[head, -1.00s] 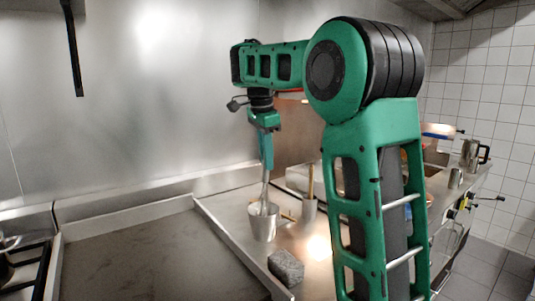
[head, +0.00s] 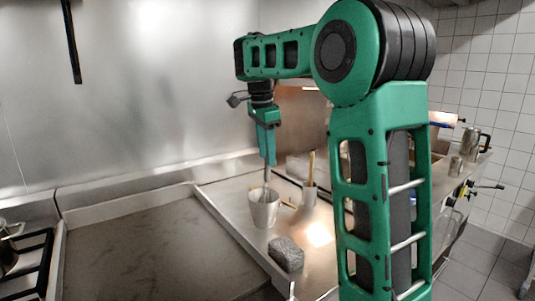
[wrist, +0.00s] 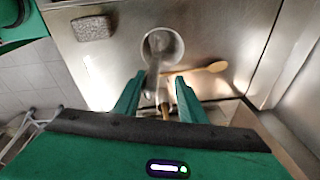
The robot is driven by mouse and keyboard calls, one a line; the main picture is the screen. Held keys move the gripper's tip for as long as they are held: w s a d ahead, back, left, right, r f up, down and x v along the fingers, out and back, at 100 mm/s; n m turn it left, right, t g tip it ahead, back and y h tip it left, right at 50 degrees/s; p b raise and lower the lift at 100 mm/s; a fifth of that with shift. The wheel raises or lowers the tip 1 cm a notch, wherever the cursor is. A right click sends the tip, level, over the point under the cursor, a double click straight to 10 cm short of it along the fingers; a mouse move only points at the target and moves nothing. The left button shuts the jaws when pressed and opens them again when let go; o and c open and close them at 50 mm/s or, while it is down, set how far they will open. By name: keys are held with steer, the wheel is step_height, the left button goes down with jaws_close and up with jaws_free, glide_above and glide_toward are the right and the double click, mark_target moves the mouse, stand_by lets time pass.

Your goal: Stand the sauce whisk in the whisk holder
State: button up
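The whisk holder (head: 264,213), a pale metal cup, stands upright on the steel counter; it also shows in the wrist view (wrist: 176,40). The sauce whisk (head: 266,181) has its lower end inside the holder and its shaft rises to my gripper (head: 266,160). In the wrist view the whisk (wrist: 153,76) runs from the cup mouth up between my fingers (wrist: 160,80). The fingers are spread, with a gap visible beside the whisk. My gripper is above the holder. The whisk's foot inside the cup is hard to make out.
A dark grey sponge-like block (head: 286,253) lies in front of the holder. A second container (head: 309,194) with a wooden handle stands to the right. A wooden spoon (wrist: 208,68) lies beside the holder. A steel wall (head: 150,100) bounds the back.

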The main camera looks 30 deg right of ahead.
steer(key=shift+r, duration=0.1)
step_height(320, 180, up, 10)
steer(key=a, duration=0.1)
steer(key=shift+s+a, duration=0.3)
steer(key=shift+a, duration=0.05)
stand_by(0.8)
steer(key=shift+r, duration=0.1)
stand_by(0.8)
